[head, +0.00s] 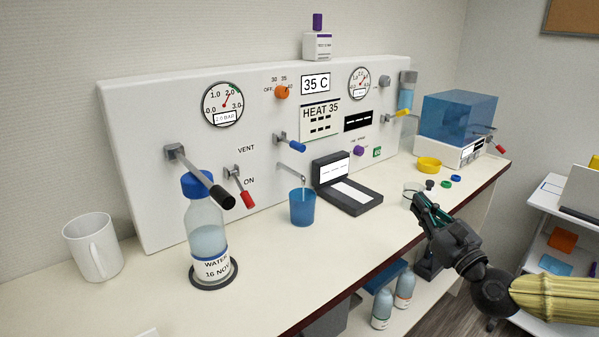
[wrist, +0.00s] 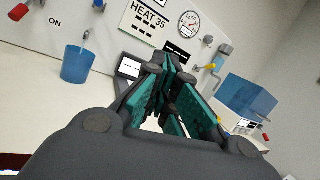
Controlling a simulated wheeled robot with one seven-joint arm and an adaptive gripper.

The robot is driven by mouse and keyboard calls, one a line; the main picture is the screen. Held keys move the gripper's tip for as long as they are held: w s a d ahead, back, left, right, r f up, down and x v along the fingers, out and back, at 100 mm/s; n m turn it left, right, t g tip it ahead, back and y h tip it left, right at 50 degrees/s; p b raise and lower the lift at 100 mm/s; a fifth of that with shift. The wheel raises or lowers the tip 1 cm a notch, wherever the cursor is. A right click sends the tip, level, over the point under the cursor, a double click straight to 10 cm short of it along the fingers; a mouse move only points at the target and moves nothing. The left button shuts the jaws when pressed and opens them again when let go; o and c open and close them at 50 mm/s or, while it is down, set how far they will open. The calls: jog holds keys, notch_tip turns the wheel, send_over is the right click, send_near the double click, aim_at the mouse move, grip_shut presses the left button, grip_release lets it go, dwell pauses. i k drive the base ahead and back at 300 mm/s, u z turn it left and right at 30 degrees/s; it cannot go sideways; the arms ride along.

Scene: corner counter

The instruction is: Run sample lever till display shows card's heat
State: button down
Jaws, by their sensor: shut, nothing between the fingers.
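A card reading "HEAT 35" (head: 320,110) is on the white panel, and it also shows in the wrist view (wrist: 148,14). Above it a display (head: 315,84) reads "35 C". A black display (head: 358,121) shows dashes. A blue-handled lever (head: 291,143) sits above the spout (head: 291,172), pointing right and slightly down; I cannot read a sample label on it. A blue cup (head: 302,208) stands under the spout and shows in the wrist view (wrist: 77,65). My gripper (head: 422,205) is shut and empty, above the counter's front edge, apart from the panel and levers.
An orange knob (head: 282,92) points near 35. A black open case (head: 350,195) lies right of the cup. A yellow-handled lever (head: 400,114) is further right.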

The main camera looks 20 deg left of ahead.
aim_at(295, 145)
jog(key=z, duration=0.95)
jog(key=i, duration=0.25)
jog(key=u, duration=1.6)
